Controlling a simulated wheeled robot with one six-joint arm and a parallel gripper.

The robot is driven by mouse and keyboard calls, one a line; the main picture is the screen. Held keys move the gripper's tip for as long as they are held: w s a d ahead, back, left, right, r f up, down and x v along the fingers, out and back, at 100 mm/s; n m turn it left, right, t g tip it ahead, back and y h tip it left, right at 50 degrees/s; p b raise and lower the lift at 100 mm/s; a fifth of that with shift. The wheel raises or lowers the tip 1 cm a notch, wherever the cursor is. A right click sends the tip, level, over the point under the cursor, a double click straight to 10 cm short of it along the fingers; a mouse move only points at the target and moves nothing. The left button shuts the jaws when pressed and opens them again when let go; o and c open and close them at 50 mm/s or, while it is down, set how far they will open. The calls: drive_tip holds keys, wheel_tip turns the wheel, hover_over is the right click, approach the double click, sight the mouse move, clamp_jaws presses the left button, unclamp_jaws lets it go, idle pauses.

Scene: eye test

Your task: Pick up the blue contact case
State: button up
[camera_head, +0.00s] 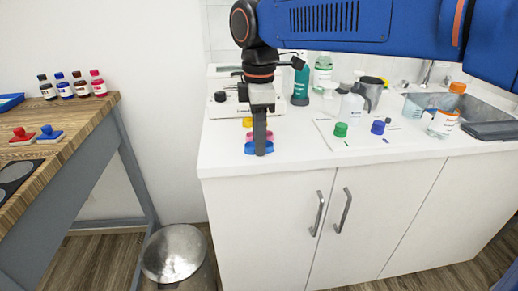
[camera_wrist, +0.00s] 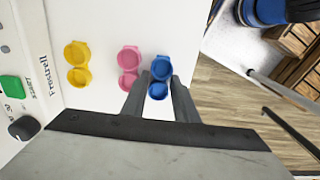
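The blue contact case (camera_wrist: 160,68), with two round lobes, lies on the white counter. In the wrist view it shows between the two fingers of my gripper (camera_wrist: 161,80), which is open with a finger on either side. Whether the fingers touch it or sit a little above it I cannot tell. In the head view my gripper (camera_head: 260,151) points straight down and hides the middle of the blue case (camera_head: 250,149). A pink case (camera_wrist: 129,57) lies just left of the blue one in the wrist view, close to the left finger. A yellow case (camera_wrist: 77,52) lies further left.
A white device (camera_wrist: 22,75) with a green button and dark knob stands beyond the yellow case. The counter edge is close to the blue case.

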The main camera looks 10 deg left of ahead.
drive_tip(key=c, duration=0.6)
drive_tip(key=shift+c, duration=0.2)
drive_tip(key=shift+r, duration=0.1)
